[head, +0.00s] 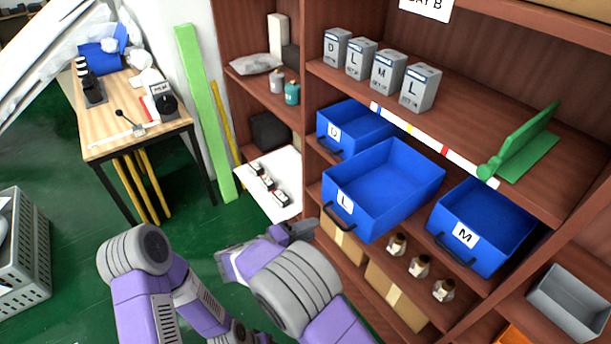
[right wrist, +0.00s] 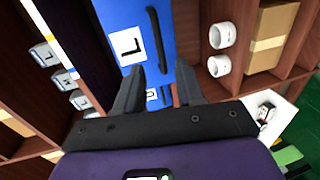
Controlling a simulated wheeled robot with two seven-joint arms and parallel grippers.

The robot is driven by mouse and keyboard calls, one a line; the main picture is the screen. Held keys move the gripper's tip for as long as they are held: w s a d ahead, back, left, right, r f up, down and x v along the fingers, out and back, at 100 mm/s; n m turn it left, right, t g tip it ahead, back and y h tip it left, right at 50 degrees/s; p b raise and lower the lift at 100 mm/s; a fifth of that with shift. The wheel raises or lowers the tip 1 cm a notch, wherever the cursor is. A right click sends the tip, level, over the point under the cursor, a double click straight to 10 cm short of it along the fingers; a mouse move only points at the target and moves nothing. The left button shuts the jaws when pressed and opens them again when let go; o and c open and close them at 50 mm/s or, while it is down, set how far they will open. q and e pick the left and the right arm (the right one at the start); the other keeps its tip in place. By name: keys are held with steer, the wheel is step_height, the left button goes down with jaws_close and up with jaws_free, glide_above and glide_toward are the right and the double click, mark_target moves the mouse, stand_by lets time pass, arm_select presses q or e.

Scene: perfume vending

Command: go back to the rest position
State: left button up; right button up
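My right gripper (head: 300,230) is left of the shelf, below the blue L drawer (head: 384,185). In the right wrist view its two fingers (right wrist: 158,88) stand apart with nothing between them. The L drawer, also in the right wrist view (right wrist: 128,18), is pulled out, and its black handle (right wrist: 158,48) lies beyond the fingertips, apart from them. My left arm (head: 140,255) is bent at the lower left; its gripper is too cut off at the bottom edge to read. The blue D drawer (head: 352,120) and M drawer (head: 482,225) sit on either side.
Several grey lettered boxes (head: 388,72) stand on the upper shelf, with a green stand (head: 525,145) to the right. Three small bottles (head: 420,266) stand below the drawers. A white tray (head: 285,208) juts out at left. A wooden table (head: 110,125) and grey crate (head: 22,255) are farther left; green floor lies between.

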steer(key=s+d+f+g+y, duration=0.2)
steer(key=s+d+f+g, duration=0.2)
steer(key=f, duration=0.4)
steer(key=s+d+f+g+y, duration=0.2)
steer(key=s+d+f+g, duration=0.15)
steer(key=f, duration=0.55)
steer(key=s+f+m+y, duration=0.9)
steer(key=s+f+y, duration=0.1)
steer(key=s+y, duration=0.3)
steer(key=shift+s+p, duration=0.4)
steer(key=shift+s, duration=0.5)
